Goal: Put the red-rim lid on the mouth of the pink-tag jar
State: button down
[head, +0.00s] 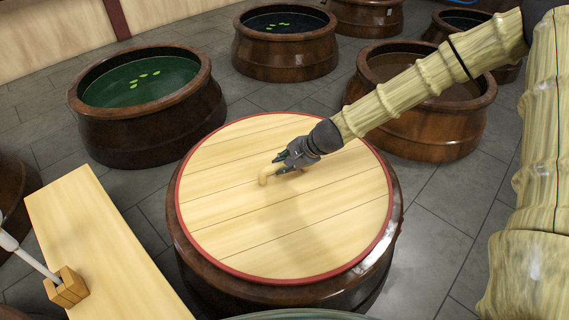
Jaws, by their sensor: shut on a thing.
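The red-rim lid (240,235) is a wide round disc of pale planks with a thin red edge, in the middle of the head view. It lies about level over the mouth of a dark brown jar (215,285) and covers nearly all of it. I cannot tell whether the lid rests on the rim or is slightly above it. My gripper (278,168) reaches in from the upper right and is shut on the lid's pale wooden handle (264,180) near the centre. No pink tag shows on any jar, so I cannot tell which jar bears it.
Open jars stand around: one with green liquid (90,112) at left, a dark-filled one (285,58) behind, a brown-filled one (430,142) at right. A pale plank (100,245) with a small wooden holder (66,288) lies at front left. Grey floor shows between them.

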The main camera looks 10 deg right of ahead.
jog(key=shift+f, duration=0.2)
dwell(0.7)
jog(key=c, duration=1.2)
grip_release()
jog(key=shift+s+f, duration=0.1)
jog(key=shift+f, duration=0.05)
jog(key=shift+v, duration=6.05)
